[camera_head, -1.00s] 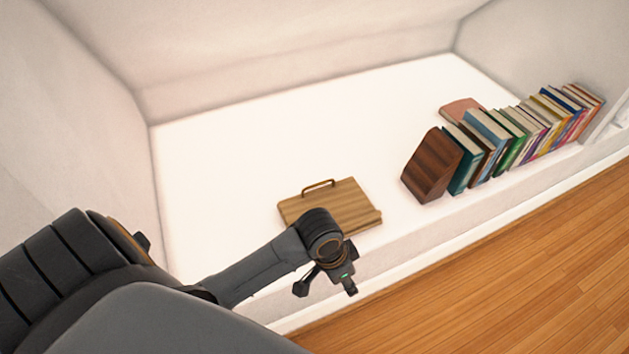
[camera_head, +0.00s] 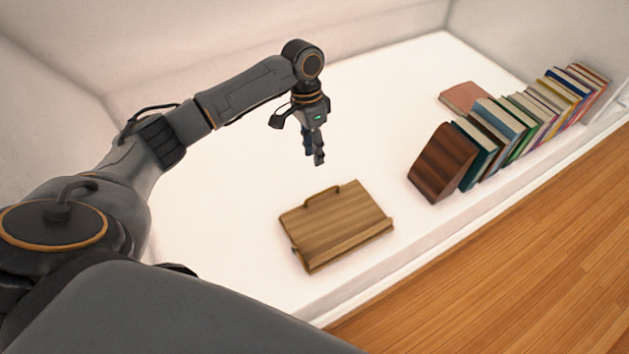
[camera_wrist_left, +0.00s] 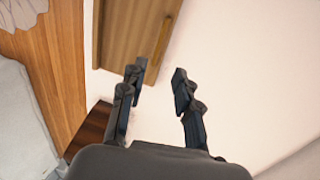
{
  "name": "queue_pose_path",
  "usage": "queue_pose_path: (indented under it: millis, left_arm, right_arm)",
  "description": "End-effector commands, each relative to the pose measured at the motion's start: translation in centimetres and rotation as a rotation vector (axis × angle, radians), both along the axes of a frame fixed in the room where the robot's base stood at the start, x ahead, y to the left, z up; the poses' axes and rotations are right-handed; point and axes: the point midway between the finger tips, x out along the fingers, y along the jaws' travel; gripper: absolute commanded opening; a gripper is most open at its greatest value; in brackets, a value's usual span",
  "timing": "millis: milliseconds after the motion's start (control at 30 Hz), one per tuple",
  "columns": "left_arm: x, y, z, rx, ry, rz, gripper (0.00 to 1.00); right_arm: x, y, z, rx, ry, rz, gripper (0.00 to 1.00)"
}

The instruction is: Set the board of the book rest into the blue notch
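The book rest (camera_head: 335,228) is a wooden board with a front ledge and a small handle (camera_head: 322,194) at its back edge. It lies on the white surface in the middle of the head view. It also shows at the top of the left wrist view (camera_wrist_left: 133,30). My left gripper (camera_head: 313,157) hangs in the air behind the handle, apart from the board. In the left wrist view the gripper (camera_wrist_left: 157,83) has a clear gap between its fingers, with nothing between them. I cannot make out a blue notch or the board's tilt. My right gripper is out of view.
A dark wooden block (camera_head: 442,165) stands at the left end of a leaning row of books (camera_head: 530,122). A pink book (camera_head: 466,97) lies flat behind them. The white surface (camera_head: 395,100) is bare between book rest and walls. Its front edge drops to the wooden floor (camera_head: 520,260).

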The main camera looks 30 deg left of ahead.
Motion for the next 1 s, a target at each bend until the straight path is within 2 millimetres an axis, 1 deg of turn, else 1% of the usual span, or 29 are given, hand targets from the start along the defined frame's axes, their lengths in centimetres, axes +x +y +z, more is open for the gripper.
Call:
queue_pose_path:
  millis: [33, 167, 300, 500, 600, 700, 1000]
  left_arm:
    - [-0.2, -0.1, -1.1, 0.001, 0.003, 0.000, 0.32]
    - [-0.5, -0.5, -3.9, 0.002, 0.004, 0.000, 0.32]
    - [-0.8, -1.1, -6.9, 0.000, 0.002, 0.000, 0.32]
    - [-1.1, -1.7, -10.3, 0.001, 0.000, 0.000, 0.32]
    - [-1.2, -1.9, -11.3, 0.001, 0.000, 0.001, 0.32]
    - [-1.2, -2.0, -11.9, 0.000, -0.001, 0.001, 0.32]
    - [-1.2, -2.1, -12.1, 0.001, -0.002, 0.000, 0.32]
  right_arm:
    - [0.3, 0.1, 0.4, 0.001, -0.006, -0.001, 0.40]
    - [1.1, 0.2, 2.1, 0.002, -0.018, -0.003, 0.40]
    - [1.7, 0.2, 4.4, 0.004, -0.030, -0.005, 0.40]
    - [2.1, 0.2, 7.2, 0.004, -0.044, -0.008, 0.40]
    - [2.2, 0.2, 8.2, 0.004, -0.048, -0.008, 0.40]
    - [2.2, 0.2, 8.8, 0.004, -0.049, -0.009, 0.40]
    - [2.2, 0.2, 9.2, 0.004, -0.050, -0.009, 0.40]
